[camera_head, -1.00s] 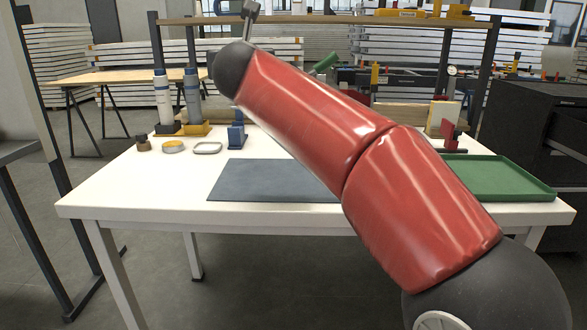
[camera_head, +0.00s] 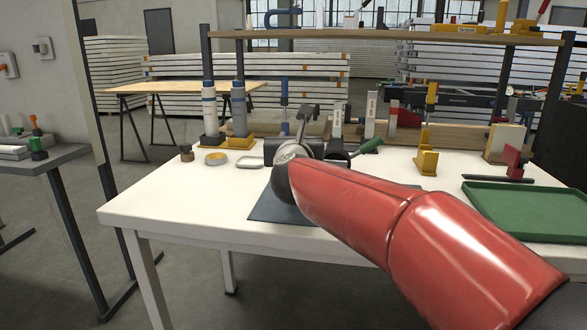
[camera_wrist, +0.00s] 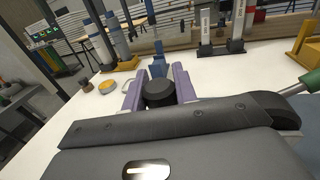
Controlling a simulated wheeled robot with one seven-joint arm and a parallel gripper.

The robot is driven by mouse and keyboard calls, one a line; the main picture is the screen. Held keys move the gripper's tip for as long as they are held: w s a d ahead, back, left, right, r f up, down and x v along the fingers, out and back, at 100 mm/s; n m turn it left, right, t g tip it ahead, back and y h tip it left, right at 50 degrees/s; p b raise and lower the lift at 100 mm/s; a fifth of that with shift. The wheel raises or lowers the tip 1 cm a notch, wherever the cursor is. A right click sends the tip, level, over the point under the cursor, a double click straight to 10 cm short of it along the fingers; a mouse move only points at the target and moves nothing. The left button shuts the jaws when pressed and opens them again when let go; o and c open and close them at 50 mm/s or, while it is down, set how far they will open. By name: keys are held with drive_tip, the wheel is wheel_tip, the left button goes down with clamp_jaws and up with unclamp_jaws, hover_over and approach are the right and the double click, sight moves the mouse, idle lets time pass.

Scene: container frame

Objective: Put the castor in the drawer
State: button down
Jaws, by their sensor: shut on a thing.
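My gripper (camera_wrist: 158,88) has two pale purple fingers on either side of a dark round piece (camera_wrist: 159,94), which looks like the castor's wheel. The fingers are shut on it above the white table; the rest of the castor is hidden. In the head view my red arm reaches over the table from the lower right and its wrist hides the fingertips. A dark cabinet (camera_head: 573,145) shows only as a strip at the right edge; no drawer can be made out in it now.
The white table (camera_head: 160,205) carries a dark mat (camera_head: 265,208), a green tray (camera_head: 530,205) at the right, and a yellow roll (camera_head: 216,158) and brown piece (camera_head: 187,153) at the left. Several upright tools line the back under a wooden shelf (camera_head: 400,36). The table's left front is clear.

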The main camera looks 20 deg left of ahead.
drive_tip(key=shift+f+b, duration=0.65)
drive_tip(key=shift+f, duration=2.15)
drive_tip(key=shift+f, duration=0.15)
drive_tip(key=c, duration=1.1)
unclamp_jaws()
drive_tip(key=shift+s+d, duration=0.1)
drive_tip(key=shift+s, duration=0.2)
drive_tip(key=b+v, duration=0.2)
drive_tip(key=v, duration=0.9)
drive_tip(key=shift+s+d, duration=0.1)
drive_tip(key=shift+s, duration=0.1)
